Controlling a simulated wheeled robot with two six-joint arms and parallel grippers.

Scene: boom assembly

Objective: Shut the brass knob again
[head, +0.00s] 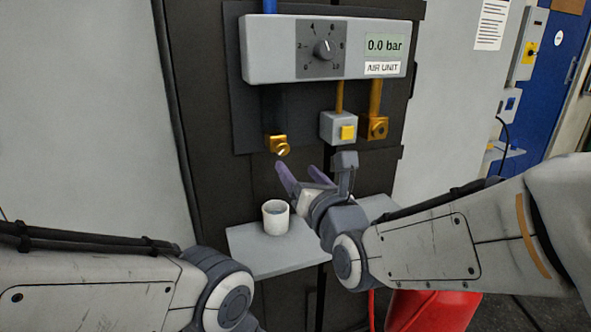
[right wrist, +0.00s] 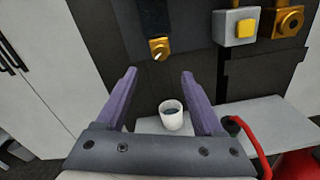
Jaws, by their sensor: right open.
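The brass knob (head: 278,145) is at the lower end of a dark bowl-like drop pipe under the air unit, at the left of the panel. In the right wrist view the brass knob (right wrist: 159,50) is ahead, above the gap between the fingers. My right gripper (head: 301,172) is open and empty, below and slightly right of the knob, apart from it. Its two purple fingers (right wrist: 158,88) stand wide apart. My left arm shows at the lower left of the head view, but its gripper is out of view.
A white cup (head: 275,218) with dark liquid stands on the grey shelf (head: 262,254) below the knob. The air unit (head: 325,50) reads 0.0 bar. A yellow button box (head: 338,128) and a second brass fitting (head: 377,127) are to the right. A red object (head: 430,310) is below.

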